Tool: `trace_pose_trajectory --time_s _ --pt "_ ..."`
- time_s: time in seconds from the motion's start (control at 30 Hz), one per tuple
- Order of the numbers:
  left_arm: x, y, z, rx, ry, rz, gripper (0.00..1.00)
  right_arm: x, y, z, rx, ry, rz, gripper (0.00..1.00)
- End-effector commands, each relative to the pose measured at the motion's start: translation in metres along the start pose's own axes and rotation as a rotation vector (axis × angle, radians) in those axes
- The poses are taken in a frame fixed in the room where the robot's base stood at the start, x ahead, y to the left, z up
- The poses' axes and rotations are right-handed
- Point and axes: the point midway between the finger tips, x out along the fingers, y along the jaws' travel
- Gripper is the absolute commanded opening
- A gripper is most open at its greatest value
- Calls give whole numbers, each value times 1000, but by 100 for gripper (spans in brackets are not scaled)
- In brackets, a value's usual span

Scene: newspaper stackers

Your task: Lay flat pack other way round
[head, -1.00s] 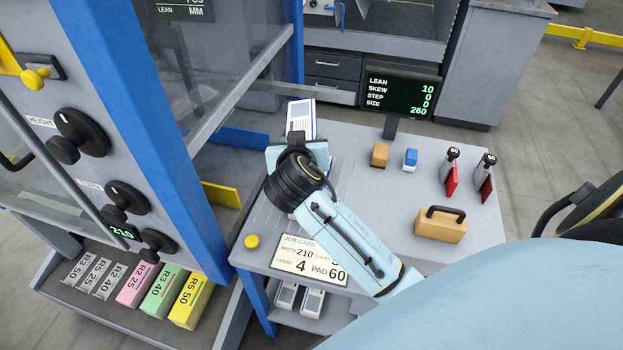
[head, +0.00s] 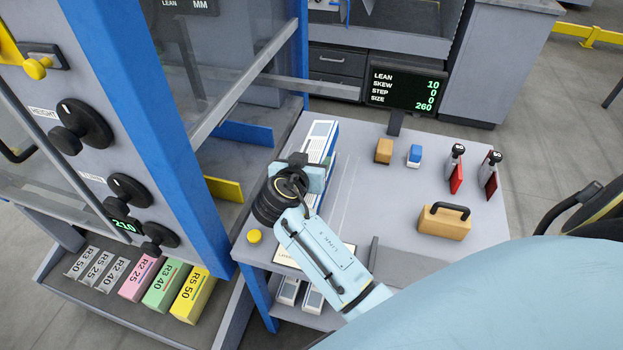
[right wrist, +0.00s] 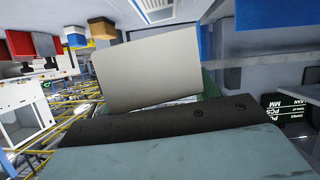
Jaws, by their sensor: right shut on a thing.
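The pack (head: 322,142) is a long white block with blue stripes and print on its upper face. It is at the left part of the grey bench top (head: 375,185) in the head view. My right gripper (head: 310,178) is shut on it around its middle, and my wrist hides part of its near end. I cannot tell whether the pack touches the bench. In the right wrist view a plain pale face (right wrist: 145,75), likely the pack, stands beyond the dark finger pad (right wrist: 170,122). My left gripper is not in view.
A screen (head: 405,90) stands at the back of the bench. A tan block (head: 384,150), a blue-and-white block (head: 414,155), two red-bladed tools (head: 456,170) and a handled tan block (head: 443,222) are on the right. The blue machine post (head: 150,140) is close on the left.

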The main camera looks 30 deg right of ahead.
Motion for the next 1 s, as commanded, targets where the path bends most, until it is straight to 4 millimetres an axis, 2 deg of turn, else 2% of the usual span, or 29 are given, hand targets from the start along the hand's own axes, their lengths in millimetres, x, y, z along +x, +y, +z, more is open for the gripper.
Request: trace_pose_trajectory --time_s 0.17,0.43,0.7,0.97,1.0 --pt "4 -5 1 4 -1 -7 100 7 -2 15 -1 4 0 24" --pt "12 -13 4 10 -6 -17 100 21 -5 50 -1 3 -1 24" --pt "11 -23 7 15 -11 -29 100 22 -6 51 2 4 -2 24" --pt "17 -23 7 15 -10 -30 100 24 -6 56 2 4 -2 24" --pt "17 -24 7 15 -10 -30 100 24 -6 57 1 1 -1 61"
